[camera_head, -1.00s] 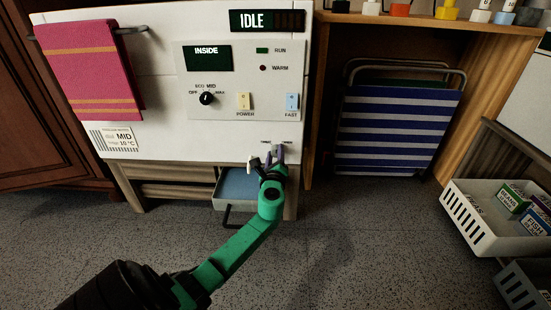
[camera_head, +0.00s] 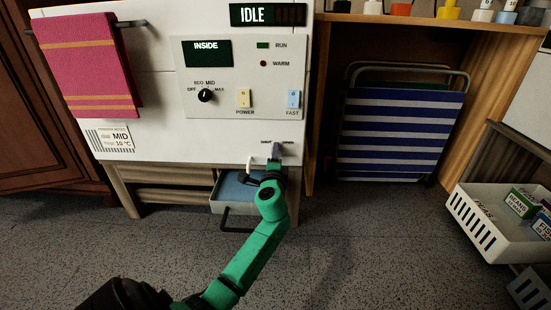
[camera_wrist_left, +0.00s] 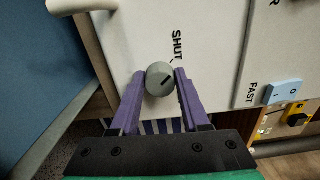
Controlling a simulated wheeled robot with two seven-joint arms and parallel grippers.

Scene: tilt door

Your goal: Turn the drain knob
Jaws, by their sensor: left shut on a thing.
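The drain knob (camera_wrist_left: 160,78) is a small grey round knob on the white machine front, beside the word SHUT in the left wrist view. A dark mark on its face slants toward the upper right. My left gripper (camera_wrist_left: 160,82) has its purple fingers on either side of the knob and is shut on it. In the head view the left gripper (camera_head: 276,151) reaches the lower right of the machine, between the SHUT and OPEN labels, and hides the knob. A white spout (camera_head: 250,165) is just left of it. My right gripper is not in view.
A blue-bottomed tray (camera_head: 232,208) sits under the machine. The control panel (camera_head: 222,107), with a dial and two switches, is above. A pink towel (camera_head: 90,65) hangs at left. A striped folding chair (camera_head: 400,135) and a white basket (camera_head: 470,228) are at right.

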